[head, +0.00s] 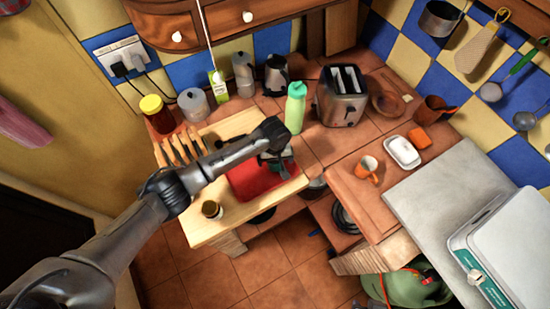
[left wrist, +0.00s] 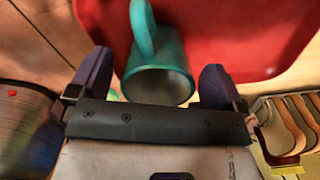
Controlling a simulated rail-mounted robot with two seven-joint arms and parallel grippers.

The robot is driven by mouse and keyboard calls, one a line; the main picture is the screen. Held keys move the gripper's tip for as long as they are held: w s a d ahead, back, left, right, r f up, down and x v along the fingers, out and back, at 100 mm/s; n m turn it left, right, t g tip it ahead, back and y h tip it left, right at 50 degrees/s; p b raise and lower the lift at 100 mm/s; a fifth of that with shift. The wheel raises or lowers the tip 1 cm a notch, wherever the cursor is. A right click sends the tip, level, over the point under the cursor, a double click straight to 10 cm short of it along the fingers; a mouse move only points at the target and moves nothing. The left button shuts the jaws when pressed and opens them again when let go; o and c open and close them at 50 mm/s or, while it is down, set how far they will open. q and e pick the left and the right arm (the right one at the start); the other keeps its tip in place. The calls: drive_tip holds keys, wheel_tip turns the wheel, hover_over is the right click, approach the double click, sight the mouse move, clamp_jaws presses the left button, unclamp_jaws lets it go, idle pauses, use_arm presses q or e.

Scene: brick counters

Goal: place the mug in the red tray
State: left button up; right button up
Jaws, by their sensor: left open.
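The teal mug (left wrist: 160,86) shows in the left wrist view against the red tray (left wrist: 228,38), with its open mouth towards the camera and its handle pointing to the top of the picture. My left gripper (left wrist: 156,76) is open, with one dark finger on each side of the mug; contact with the fingers is not clear. In the head view my left gripper (head: 277,160) is low over the red tray (head: 250,180), and hand and arm hide most of the mug. My right gripper is not in view.
The tray lies on a wooden board (head: 207,228). A small jar (head: 211,210) stands at its front left, a wooden rack (head: 178,150) at its left. A green bottle (head: 295,108) and a toaster (head: 342,96) stand behind. An orange cup (head: 367,170) is to the right.

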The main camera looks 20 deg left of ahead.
use_arm(q)
wheel_tip(320, 180, up, 12)
drive_tip(key=p, duration=0.1)
idle(0.4)
drive_tip(key=s+d+f+m+t+h, duration=0.1)
drive_tip(key=s+d+f+m, duration=0.1)
drive_tip(key=s+f, duration=0.35)
drive_tip(key=s+d+f+m+h, duration=0.1)
drive_tip(key=s+d+f+m, duration=0.15)
drive_tip(key=s, duration=0.65)
drive_tip(key=s+a+r+m+t+y, duration=0.1)
drive_tip(key=s+a, duration=0.4)
drive_tip(key=s, duration=0.4)
drive_tip(key=s+a+r+m+t, duration=0.1)
drive_tip(key=s+a, duration=0.4)
drive_tip(key=s, duration=0.5)
drive_tip(key=shift+a+r+m+t+y, duration=0.3)
drive_tip(key=shift+m+y, duration=0.1)
drive_tip(key=shift+m, duration=0.25)
